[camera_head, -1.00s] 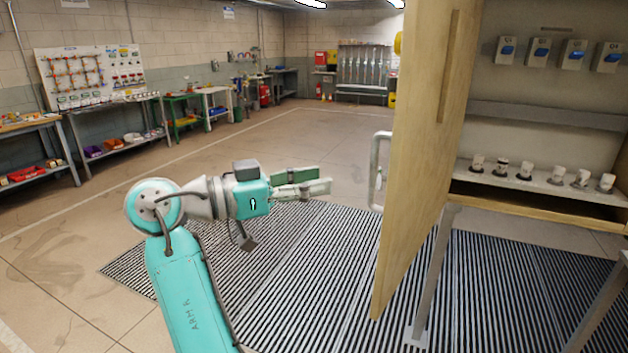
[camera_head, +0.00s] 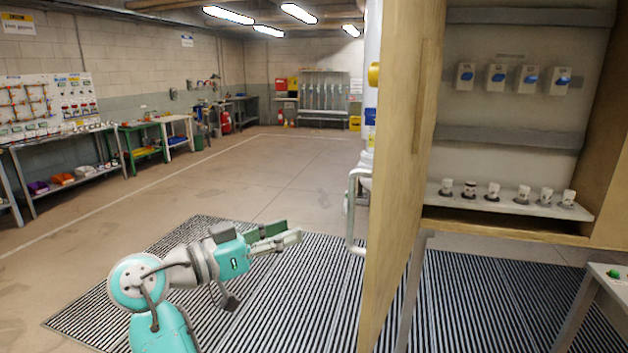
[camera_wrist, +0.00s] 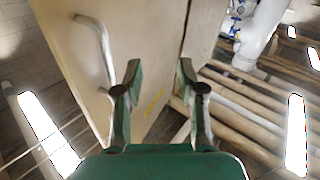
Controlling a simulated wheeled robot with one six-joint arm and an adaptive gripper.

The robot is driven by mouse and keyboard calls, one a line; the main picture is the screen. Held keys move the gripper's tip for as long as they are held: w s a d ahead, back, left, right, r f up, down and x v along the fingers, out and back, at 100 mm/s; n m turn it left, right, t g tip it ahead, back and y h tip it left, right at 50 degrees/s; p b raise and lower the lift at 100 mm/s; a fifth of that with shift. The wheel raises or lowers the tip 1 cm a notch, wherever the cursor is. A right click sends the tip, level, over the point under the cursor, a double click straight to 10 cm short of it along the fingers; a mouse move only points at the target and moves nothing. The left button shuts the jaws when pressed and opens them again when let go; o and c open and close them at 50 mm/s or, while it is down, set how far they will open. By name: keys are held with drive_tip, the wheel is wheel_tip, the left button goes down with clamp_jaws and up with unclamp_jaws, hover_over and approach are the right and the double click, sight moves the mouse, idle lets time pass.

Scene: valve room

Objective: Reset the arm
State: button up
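My gripper (camera_head: 290,231), at the end of my teal and grey arm, is held out to the right above the striped floor mat. Its two fingers are apart with nothing between them. In the wrist view the open fingers (camera_wrist: 160,75) frame the pale wooden door panel beyond. The cabinet door (camera_head: 398,180) stands open, to the right of my gripper. Its grey bar handle (camera_head: 353,215) is a little to the right of the fingertips in the head view, with a gap between. The handle also shows in the wrist view (camera_wrist: 97,45), left of the fingers.
The open cabinet has several grey boxes with blue switches (camera_head: 497,76) and a shelf (camera_head: 510,199) bearing several white-topped knobs. A table with a green button (camera_head: 613,273) stands at the right edge. Workbenches line the left wall. The floor (camera_head: 250,180) behind my arm is clear.

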drive_tip(key=w+d+f+n+t+y, duration=0.1)
drive_tip(key=d+f+n+t+y, duration=0.2)
drive_tip(key=f, duration=0.9)
drive_tip(key=w+d+f+n+t+y, duration=0.1)
drive_tip(key=d+f+n+y, duration=0.35)
drive_tip(key=f, duration=0.75)
drive_tip(key=s+d+f+n+y, duration=0.25)
drive_tip(key=s+d+f, duration=0.3)
drive_tip(key=f, duration=0.35)
drive_tip(key=s+d+f+n+y, duration=0.1)
drive_tip(key=s+d+f+n, duration=0.25)
drive_tip(key=s+f, duration=0.5)
drive_tip(key=s+d+f+y, duration=0.2)
drive_tip(key=s+d+f, duration=0.1)
drive_tip(key=s, duration=0.7)
drive_tip(key=s+d+f+y, duration=0.2)
drive_tip(key=s+f, duration=0.1)
drive_tip(key=s, duration=0.6)
drive_tip(key=s+d+r+m, duration=0.1)
drive_tip(key=s+r+m, duration=0.1)
drive_tip(key=s+r, duration=0.4)
drive_tip(key=s+d+r+m, duration=0.1)
drive_tip(key=s+r+m, duration=0.1)
drive_tip(key=s+r, duration=0.4)
drive_tip(key=s, duration=0.5)
drive_tip(key=shift+s+d, duration=0.3)
drive_tip(key=shift+d, duration=0.05)
